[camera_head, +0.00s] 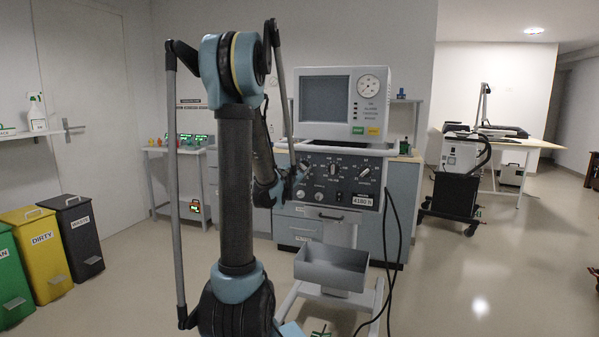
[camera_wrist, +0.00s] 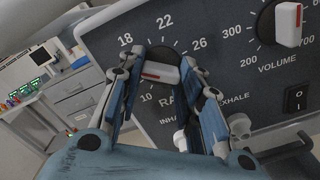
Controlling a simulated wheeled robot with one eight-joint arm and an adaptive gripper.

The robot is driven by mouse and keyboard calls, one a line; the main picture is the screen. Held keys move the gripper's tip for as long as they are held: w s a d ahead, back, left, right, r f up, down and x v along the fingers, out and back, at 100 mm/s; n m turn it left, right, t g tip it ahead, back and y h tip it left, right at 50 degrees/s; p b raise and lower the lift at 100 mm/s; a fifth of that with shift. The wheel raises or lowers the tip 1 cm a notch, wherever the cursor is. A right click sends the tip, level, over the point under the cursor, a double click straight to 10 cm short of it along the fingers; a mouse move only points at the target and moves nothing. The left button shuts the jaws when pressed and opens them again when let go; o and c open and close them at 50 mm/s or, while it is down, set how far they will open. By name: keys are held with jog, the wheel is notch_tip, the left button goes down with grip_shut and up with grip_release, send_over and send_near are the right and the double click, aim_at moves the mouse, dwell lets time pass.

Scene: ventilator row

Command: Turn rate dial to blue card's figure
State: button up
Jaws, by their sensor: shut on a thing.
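The ventilator (camera_head: 340,95) stands ahead, with a dark control panel (camera_head: 347,187) below its screen. In the wrist view the rate dial (camera_wrist: 161,72) is a dark knob with a pale bar across it. The figures 10, 18, 22 and 26 show around it; the others are covered. My gripper (camera_wrist: 167,66) is shut on the dial, one finger on each side. Its fingers partly hide the scale and the word under the dial. In the head view my arm covers part of the panel's left side. I cannot make out a blue card in either view.
The volume dial (camera_wrist: 289,22) and a rocker switch (camera_wrist: 297,98) sit right of my gripper. A grey tray (camera_head: 331,266) hangs below the panel, and a black cable (camera_head: 393,240) runs to the floor. Bins (camera_head: 76,235) stand at left.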

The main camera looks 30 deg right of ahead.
jog(key=m, duration=1.2)
jog(key=shift+r, duration=0.1)
jog(key=shift+m, duration=1.9)
jog(key=o, duration=1.1)
jog(key=shift+w, duration=0.1)
jog(key=shift+c, duration=0.2)
